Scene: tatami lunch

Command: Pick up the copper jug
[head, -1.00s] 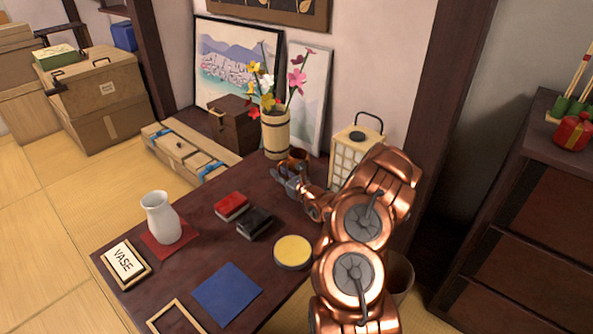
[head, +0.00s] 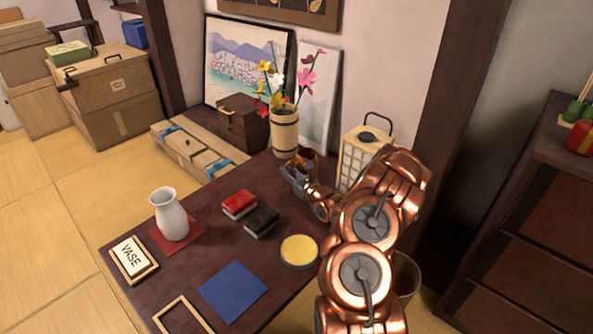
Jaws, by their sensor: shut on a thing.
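The copper jug (head: 304,159) shows as a small copper-brown shape at the back of the dark table, in front of the wooden flower vase and left of the lantern. My gripper (head: 293,178) is at the jug and shut on it, with my copper arm reaching in from the lower right. The gripper and wrist hide much of the jug. I cannot tell whether the jug is touching the table.
A wooden flower vase (head: 285,133) and a paper lantern (head: 357,158) stand close to the jug. A white vase (head: 170,214), red box (head: 239,204), black box (head: 262,220), yellow disc (head: 299,251) and blue square (head: 233,290) are on the table (head: 200,258).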

